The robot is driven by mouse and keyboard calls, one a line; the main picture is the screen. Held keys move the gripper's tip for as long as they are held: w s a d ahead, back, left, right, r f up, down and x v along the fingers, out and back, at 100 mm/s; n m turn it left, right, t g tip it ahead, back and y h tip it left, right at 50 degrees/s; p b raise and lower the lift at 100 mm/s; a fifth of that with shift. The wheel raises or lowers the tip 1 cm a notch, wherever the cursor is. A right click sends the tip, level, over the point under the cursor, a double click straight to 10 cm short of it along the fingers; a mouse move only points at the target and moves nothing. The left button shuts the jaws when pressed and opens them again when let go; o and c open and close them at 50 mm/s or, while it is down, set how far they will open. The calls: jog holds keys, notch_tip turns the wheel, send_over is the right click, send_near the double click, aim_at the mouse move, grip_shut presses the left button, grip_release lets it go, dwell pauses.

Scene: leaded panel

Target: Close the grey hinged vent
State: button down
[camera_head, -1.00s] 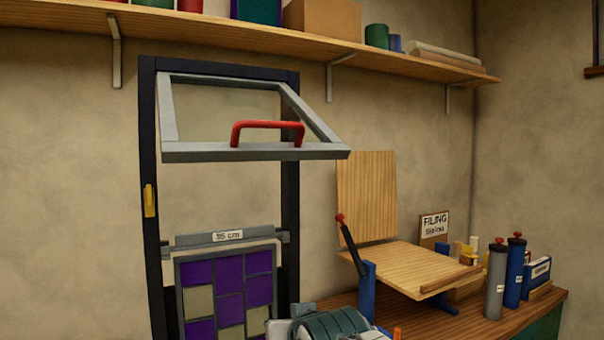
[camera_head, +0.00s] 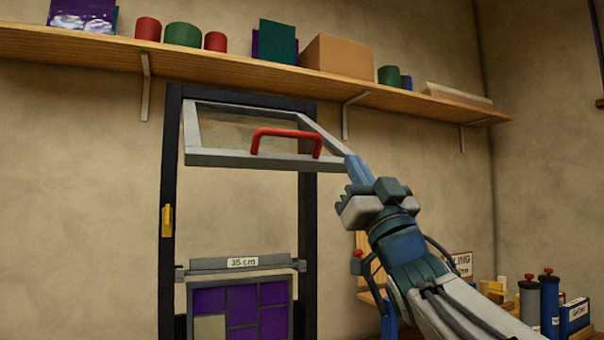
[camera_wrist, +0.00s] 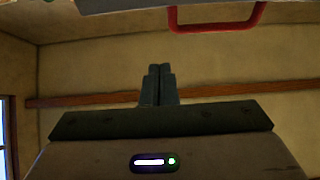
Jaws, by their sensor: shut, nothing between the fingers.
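The grey vent (camera_head: 235,159) is a rectangular frame hinged along its top in a dark upright frame (camera_head: 170,190). It stands open, its lower bar swung out from the wall. A red handle (camera_head: 286,134) sits on that lower bar. My gripper (camera_head: 353,160) is shut and empty, at the right end of the lower bar; whether it touches the bar I cannot tell. In the wrist view my shut fingers (camera_wrist: 158,78) point ahead, with the grey vent bar (camera_wrist: 120,4) and red handle (camera_wrist: 215,24) above them at the top edge.
A wooden shelf (camera_head: 235,74) with pots and boxes runs above the vent. Below it a grey crossbar (camera_head: 215,264) marked 35 cm holds a purple leaded panel (camera_head: 243,302). A bench at the lower right holds blue and grey cylinders (camera_head: 549,305), partly behind my arm.

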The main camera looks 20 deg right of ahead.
aim_at(334, 160)
jog(key=p+x, duration=0.3)
jog(key=x, duration=0.5)
jog(key=shift+w+f, duration=0.5)
jog(key=shift+f, duration=0.4)
jog(key=shift+w+f, duration=0.55)
jog(key=shift+f, duration=0.35)
